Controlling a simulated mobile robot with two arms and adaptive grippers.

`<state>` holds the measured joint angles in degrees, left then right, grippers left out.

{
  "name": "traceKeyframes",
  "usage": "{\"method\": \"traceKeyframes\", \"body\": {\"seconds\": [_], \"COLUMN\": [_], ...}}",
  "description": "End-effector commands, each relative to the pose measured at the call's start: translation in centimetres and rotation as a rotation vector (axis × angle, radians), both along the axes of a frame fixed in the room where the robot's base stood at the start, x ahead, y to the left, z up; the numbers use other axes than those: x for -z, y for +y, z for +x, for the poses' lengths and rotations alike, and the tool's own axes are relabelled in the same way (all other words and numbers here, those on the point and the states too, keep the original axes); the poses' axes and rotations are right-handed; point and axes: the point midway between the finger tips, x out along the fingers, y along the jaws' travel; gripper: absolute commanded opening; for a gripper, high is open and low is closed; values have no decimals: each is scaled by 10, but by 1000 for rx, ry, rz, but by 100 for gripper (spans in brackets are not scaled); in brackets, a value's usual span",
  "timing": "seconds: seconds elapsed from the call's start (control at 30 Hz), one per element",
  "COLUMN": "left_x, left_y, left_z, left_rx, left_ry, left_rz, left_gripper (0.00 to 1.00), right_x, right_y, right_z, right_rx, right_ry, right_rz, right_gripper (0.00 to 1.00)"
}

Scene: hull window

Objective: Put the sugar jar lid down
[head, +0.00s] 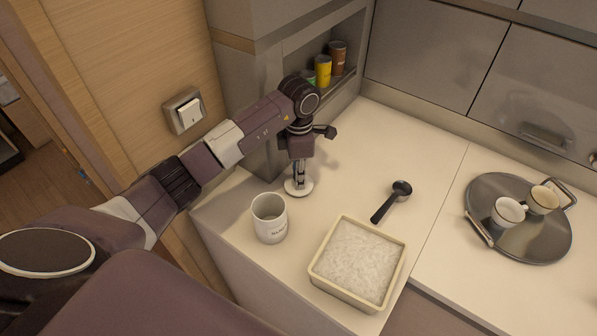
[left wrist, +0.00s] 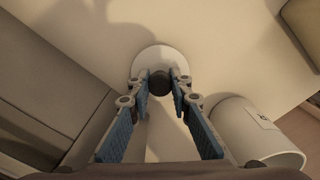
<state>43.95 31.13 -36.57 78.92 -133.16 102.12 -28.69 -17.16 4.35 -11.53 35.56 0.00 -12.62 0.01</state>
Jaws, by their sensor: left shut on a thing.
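The sugar jar lid (head: 298,188) is a round white disc with a dark knob. It is at or just above the counter's left part; I cannot tell if it touches. My left gripper (head: 299,178) points down over it and is shut on its knob. In the left wrist view the lid (left wrist: 160,57) shows beyond the fingertips of my left gripper (left wrist: 160,84), with the knob between them. The white sugar jar (head: 269,222) stands open in front of the lid, and it also shows at the right of the left wrist view (left wrist: 240,125). My right gripper is not in view.
A square container of white grains (head: 347,302) stands right of the jar. A black scoop (head: 391,201) lies behind it. A round tray (head: 537,240) with two cups is at right. The back middle counter (head: 385,140) is clear.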

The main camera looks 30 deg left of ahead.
Motion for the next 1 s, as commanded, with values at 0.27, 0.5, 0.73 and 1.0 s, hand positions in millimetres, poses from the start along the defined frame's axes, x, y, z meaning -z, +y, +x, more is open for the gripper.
{"method": "traceKeyframes", "body": {"seconds": [0.27,0.5,0.73,1.0], "left_x": [2,5,5,-1], "left_y": [1,1,1,1], "left_z": [0,0,0,1], "left_rx": [1,1,1,1], "left_ry": [-1,-1,0,-2], "left_rz": [-1,0,0,-1], "left_gripper": [0,25,36,36], "right_x": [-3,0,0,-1], "right_y": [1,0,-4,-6], "right_z": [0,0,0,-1], "right_rx": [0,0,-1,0], "right_ry": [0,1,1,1], "right_rz": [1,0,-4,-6], "right_gripper": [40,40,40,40]}}
